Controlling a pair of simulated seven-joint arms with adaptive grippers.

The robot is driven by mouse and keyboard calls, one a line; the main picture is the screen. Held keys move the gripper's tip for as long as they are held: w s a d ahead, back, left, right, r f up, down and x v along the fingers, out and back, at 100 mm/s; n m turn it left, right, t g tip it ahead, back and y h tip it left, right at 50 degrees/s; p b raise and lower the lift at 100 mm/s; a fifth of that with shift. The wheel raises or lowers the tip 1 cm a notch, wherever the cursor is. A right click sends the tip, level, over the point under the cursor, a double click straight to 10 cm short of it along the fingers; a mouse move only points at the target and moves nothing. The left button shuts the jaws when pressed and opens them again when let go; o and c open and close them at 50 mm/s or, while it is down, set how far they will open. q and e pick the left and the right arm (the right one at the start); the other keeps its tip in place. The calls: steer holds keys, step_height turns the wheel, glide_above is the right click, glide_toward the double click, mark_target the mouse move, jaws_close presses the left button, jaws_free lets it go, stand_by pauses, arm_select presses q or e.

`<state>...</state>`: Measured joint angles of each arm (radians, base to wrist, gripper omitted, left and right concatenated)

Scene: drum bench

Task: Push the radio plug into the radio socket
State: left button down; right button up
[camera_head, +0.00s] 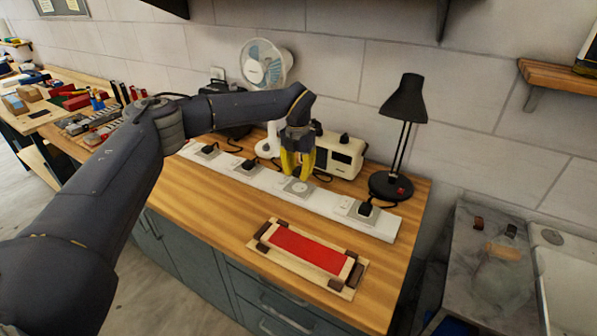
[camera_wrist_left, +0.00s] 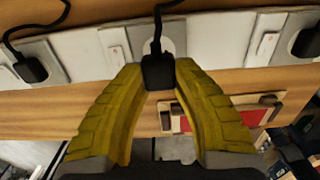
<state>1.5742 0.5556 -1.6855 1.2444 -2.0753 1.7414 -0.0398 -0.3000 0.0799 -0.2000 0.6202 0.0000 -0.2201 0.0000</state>
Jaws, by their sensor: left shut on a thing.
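My left gripper (camera_head: 297,172) with yellow fingers is shut on a black plug (camera_wrist_left: 158,72), which shows between the fingertips in the left wrist view. Its cord runs up from it. The white power strip (camera_head: 325,207) lies along the bench. The gripper is over a round socket (camera_head: 297,187) on this strip; the socket (camera_wrist_left: 180,47) shows partly behind the plug in the wrist view. Whether the plug touches the socket I cannot tell. The cream radio (camera_head: 340,155) stands behind the strip. My right gripper is not in view.
Other black plugs (camera_head: 248,165) sit in the strip on both sides, one (camera_head: 365,209) near the black lamp (camera_head: 391,185). A white fan (camera_head: 266,66) stands behind. A wooden tray with a red panel (camera_head: 310,248) lies in front. Bare bench lies left of the tray.

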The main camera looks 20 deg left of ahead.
mark_target(298, 177)
arm_select(q)
steer(key=shift+f, duration=2.5)
stand_by(1.9)
steer(key=c, duration=1)
jaws_free()
steer(key=shift+r, duration=0.1)
step_height(298, 177, up, 12)
steer(key=shift+s+f, duration=0.1)
steer(key=shift+s, duration=0.05)
steer(key=shift+f, duration=0.2)
steer(key=shift+f, duration=2.2)
steer(key=shift+c, duration=0.5)
